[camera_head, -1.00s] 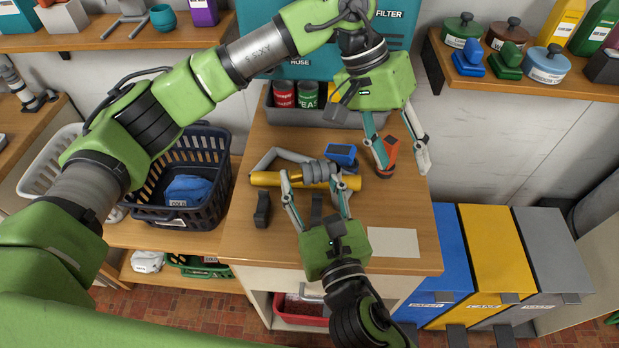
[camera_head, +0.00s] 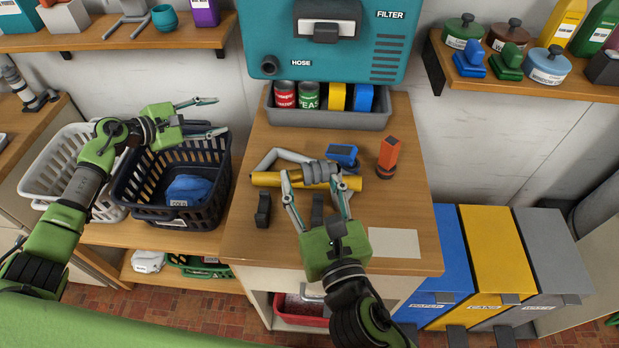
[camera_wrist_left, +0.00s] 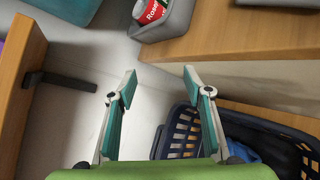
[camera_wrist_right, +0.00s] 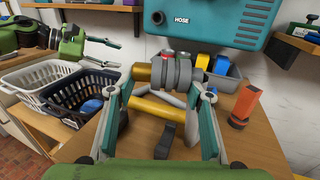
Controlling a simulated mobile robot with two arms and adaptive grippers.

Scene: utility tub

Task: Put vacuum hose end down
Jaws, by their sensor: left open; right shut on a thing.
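The grey ribbed vacuum hose end (camera_head: 318,172) is at the middle of the bench (camera_head: 285,235), with a yellow tube (camera_head: 265,179) across it. It also shows in the right wrist view (camera_wrist_right: 175,73). My right gripper (camera_head: 313,182) is shut on the hose end, a finger on either side. Whether the hose end touches the bench is hidden. My left gripper (camera_head: 218,116) is open and empty above the dark basket (camera_head: 205,205); its parted fingers show in the left wrist view (camera_wrist_left: 157,85).
An orange torch-like object (camera_head: 388,155) stands upright on the bench, right of a blue object (camera_head: 342,154). Black blocks (camera_head: 263,210) lie near the front. A grey tray (camera_head: 330,119) of cans sits behind. A paper sheet (camera_head: 393,243) covers the front right.

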